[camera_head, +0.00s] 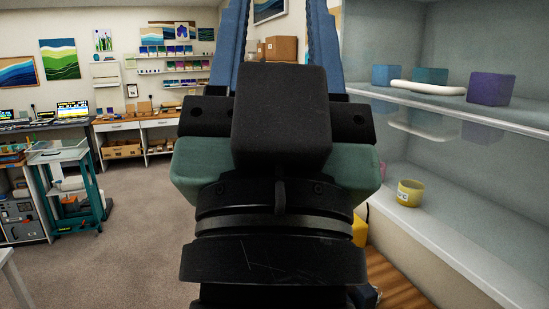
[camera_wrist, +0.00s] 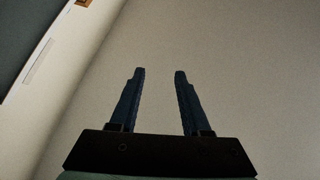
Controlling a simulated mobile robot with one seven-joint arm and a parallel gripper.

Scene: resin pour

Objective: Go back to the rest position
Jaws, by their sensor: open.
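My gripper is raised close in front of the head camera, its black and teal body filling the middle of that view. Its two blue fingers point upward and stand apart, running out past the top edge of the picture. In the wrist view my gripper (camera_wrist: 159,72) is open, with nothing between the fingers.
To the right stands a shelf unit (camera_head: 455,112) with a blue block (camera_head: 386,75), a teal block (camera_head: 430,76), a purple block (camera_head: 491,89) and a white bar (camera_head: 428,88) above, and a yellow cup (camera_head: 410,193) below. A teal cart (camera_head: 66,190) stands left. Carpet (camera_head: 140,225) is clear between.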

